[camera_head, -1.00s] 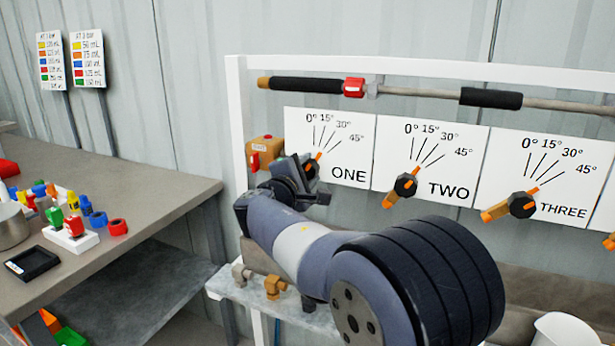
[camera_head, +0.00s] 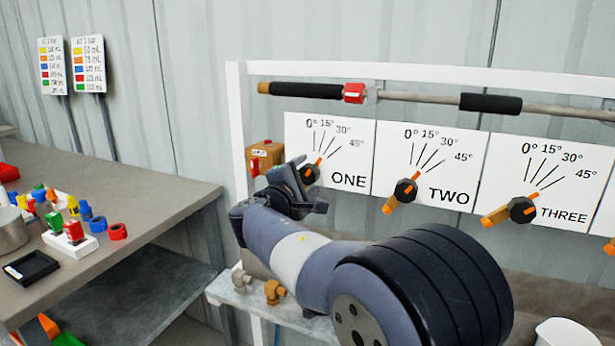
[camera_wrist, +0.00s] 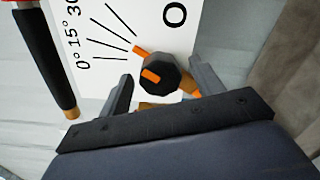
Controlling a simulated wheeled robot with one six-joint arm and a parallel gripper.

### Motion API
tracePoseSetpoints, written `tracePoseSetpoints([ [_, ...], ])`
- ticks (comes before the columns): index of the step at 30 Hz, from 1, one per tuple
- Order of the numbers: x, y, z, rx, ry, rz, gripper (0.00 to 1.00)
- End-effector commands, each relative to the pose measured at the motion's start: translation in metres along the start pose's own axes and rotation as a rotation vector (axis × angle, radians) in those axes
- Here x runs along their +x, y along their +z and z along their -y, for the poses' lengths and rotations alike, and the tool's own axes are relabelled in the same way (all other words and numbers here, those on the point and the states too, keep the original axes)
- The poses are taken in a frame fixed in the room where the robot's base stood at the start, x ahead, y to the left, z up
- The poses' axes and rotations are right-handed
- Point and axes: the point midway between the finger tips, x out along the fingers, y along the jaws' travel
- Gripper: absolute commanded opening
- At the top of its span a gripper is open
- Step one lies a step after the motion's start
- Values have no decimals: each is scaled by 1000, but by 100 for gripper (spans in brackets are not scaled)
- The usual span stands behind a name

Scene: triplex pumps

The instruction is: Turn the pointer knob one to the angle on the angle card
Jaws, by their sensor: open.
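Pointer knob one (camera_head: 310,174) is a dark faceted knob with an orange pointer, in front of the white ONE scale card (camera_head: 348,181). The pointer tilts up and right, roughly toward the 30° line; the exact angle is hard to read. In the wrist view the knob (camera_wrist: 163,78) sits between the two fingers. My gripper (camera_wrist: 160,69) is open, one finger on each side, with gaps showing. In the head view my gripper (camera_head: 309,184) is just in front of the knob, partly covering its lower left.
Knobs two (camera_head: 405,190) and three (camera_head: 522,209) stand to the right. An orange box (camera_head: 263,156) is close on the left. A bar with black grips (camera_head: 307,90) runs above. A bench (camera_head: 160,190) with coloured parts and two mL list cards (camera_head: 88,64) are at left.

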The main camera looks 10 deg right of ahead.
Motion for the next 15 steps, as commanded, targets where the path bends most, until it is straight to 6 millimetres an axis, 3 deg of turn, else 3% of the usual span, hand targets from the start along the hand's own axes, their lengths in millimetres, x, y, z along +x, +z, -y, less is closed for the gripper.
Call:
tracePoseSetpoints([
  [9,-65,-1,0,1,1,-4,63],
  [15,-90,0,0,0,0,-2,63],
])
